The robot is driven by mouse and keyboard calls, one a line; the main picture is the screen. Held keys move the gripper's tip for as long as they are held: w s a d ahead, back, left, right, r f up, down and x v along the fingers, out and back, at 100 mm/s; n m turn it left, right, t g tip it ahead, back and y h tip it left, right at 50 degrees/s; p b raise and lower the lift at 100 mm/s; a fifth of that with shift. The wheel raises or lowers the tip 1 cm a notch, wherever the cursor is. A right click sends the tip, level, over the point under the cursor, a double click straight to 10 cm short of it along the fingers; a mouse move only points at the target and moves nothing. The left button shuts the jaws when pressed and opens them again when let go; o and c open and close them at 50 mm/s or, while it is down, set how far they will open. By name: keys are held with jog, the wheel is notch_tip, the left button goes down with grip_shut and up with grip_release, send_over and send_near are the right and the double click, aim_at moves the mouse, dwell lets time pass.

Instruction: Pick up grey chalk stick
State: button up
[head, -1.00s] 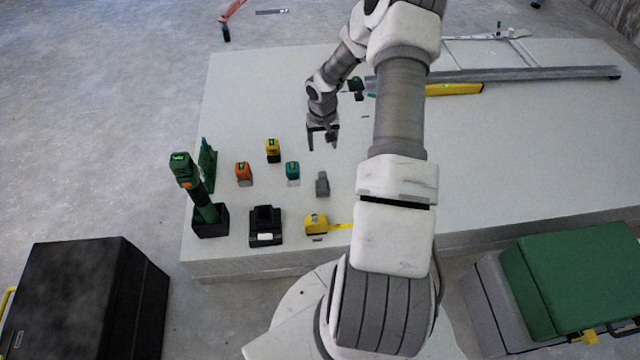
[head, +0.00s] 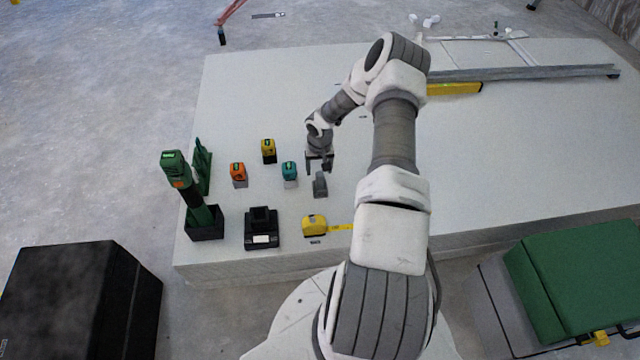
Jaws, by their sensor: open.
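A small grey object (head: 320,184) stands on the white panel, right of the teal item. It is the grey piece nearest my gripper, but it is too small to tell surely whether it is the chalk stick. A small grey piece (head: 315,242) also lies in front of the yellow tape measure, and a small dark piece (head: 363,117) lies farther back. My gripper (head: 319,170) is open and empty, pointing down just behind the first grey object. Whether they touch cannot be told.
Orange (head: 238,174), yellow (head: 268,151) and teal (head: 289,171) items stand left of my gripper. A black charger-like block (head: 262,228), yellow tape measure (head: 315,225) and green-black tool (head: 187,190) are nearby. A ladder (head: 540,73) and yellow level (head: 455,89) lie behind.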

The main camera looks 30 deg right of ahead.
aim_at(320, 174)
jog(key=f, duration=0.1)
jog(key=f+b, duration=0.1)
jog(key=f, duration=0.3)
jog(key=shift+w+d+b, duration=0.2)
jog(key=shift+d+b, duration=0.1)
jog(key=shift+b, duration=0.1)
jog(key=shift+r, duration=0.1)
grip_shut()
